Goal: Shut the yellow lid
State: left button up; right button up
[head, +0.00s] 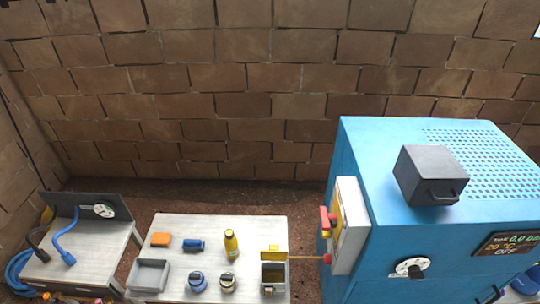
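The yellow lid (273,252) stands raised at the back edge of a small grey open-topped box (274,283) at the right end of the light table. The box's dark inside shows below the lid. My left gripper (108,300) shows only partly at the bottom left edge, well left of the box. My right gripper (495,294) shows only partly at the bottom right, in front of the blue machine and far from the lid. Both are cut off and small, so their opening cannot be seen.
The table (205,225) also holds a grey tray (152,261), an orange block (160,240), a blue item (194,245), a yellow bottle (231,244) and two round pieces. A thin yellow rod (305,258) runs between the lid and the blue machine (365,160).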

aim_at(273, 254)
jog(key=i+j+u, duration=0.25)
jog(key=i+j, duration=0.15)
jog(key=i+j+u, duration=0.25)
jog(key=i+j, duration=0.2)
